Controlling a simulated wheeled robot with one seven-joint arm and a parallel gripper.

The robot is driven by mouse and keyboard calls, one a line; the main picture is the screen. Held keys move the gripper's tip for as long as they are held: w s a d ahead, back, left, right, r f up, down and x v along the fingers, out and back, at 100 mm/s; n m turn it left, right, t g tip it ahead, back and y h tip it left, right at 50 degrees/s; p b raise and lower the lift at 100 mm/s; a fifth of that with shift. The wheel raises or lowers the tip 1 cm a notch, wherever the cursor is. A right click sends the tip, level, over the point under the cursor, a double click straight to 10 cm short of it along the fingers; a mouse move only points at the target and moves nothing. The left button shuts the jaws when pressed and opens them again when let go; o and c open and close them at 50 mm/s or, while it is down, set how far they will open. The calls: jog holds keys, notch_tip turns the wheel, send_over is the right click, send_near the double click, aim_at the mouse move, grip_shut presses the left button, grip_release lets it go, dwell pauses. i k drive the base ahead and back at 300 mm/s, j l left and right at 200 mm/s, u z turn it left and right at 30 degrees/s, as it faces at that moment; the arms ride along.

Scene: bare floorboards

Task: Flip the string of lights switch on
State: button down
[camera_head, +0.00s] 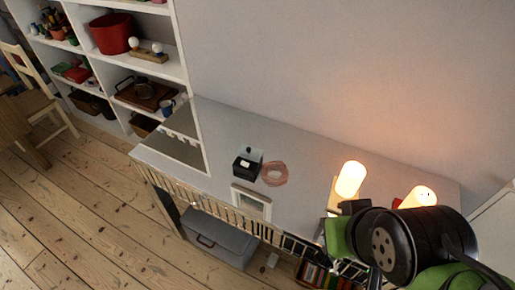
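A row of small pale bulbs (183,138), perhaps part of the string of lights, shows at the left end of the grey-white cabinet top. I cannot make out its switch. A small black box with a white top (246,164) sits mid-cabinet, beside a coiled pinkish ring (274,173); I cannot tell what either is. My green and black arm fills the lower right, over the cabinet's right end. I cannot make out my gripper's fingers; they seem hidden by the arm.
Two lit lamps (351,179) (419,197) stand on the cabinet's right part, close to my arm. A small frame (251,203) is at its front edge. A grey box (219,240) lies below. White shelves (153,62) and a wooden chair (38,92) are left. Floorboards at lower left are clear.

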aim_at(245, 163)
jog(key=i+j+u, duration=0.1)
jog(key=u, duration=0.35)
jog(key=i+j+u, duration=0.2)
jog(key=u, duration=0.25)
jog(key=i+j+u, duration=0.1)
jog(key=u, duration=0.35)
jog(key=i, duration=0.05)
